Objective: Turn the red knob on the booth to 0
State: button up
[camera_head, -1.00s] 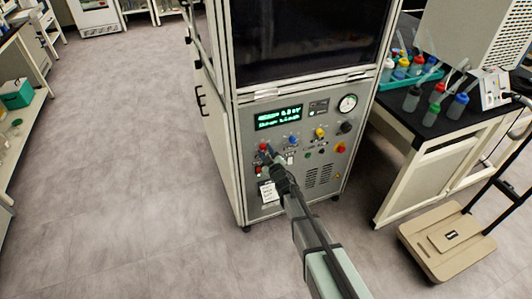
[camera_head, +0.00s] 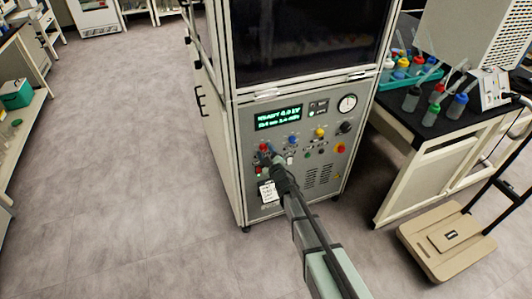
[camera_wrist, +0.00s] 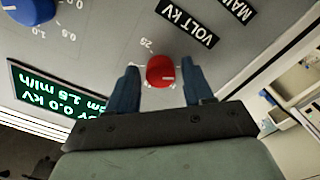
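The red knob (camera_wrist: 160,70) sits on the grey booth panel (camera_wrist: 100,38) below the "VOLT kV" label, with a "25" mark beside it. A pale pointer line shows on its face, but I cannot read which mark it meets. My gripper (camera_wrist: 161,85) is open, one finger on each side of the knob, with a small gap visible at both sides. In the head view, my gripper (camera_head: 272,156) is at the left of the panel, close to the red knob (camera_head: 264,147). The green display (camera_head: 278,118) reads about "READY 0.0 kV".
A blue knob (camera_head: 293,140), a yellow knob (camera_head: 320,132) and a black knob (camera_head: 346,127) are along the same panel. A white tag (camera_head: 268,192) hangs below. A bench with bottles (camera_head: 437,92) stands to the right. The floor at left is clear.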

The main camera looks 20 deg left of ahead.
jog(key=shift+o, duration=0.6)
jog(key=shift+s, duration=0.1)
jog(key=v, duration=1.3)
jog(key=shift+s+d, duration=0.2)
jog(key=shift+d, duration=0.05)
jog(key=shift+r, duration=0.1)
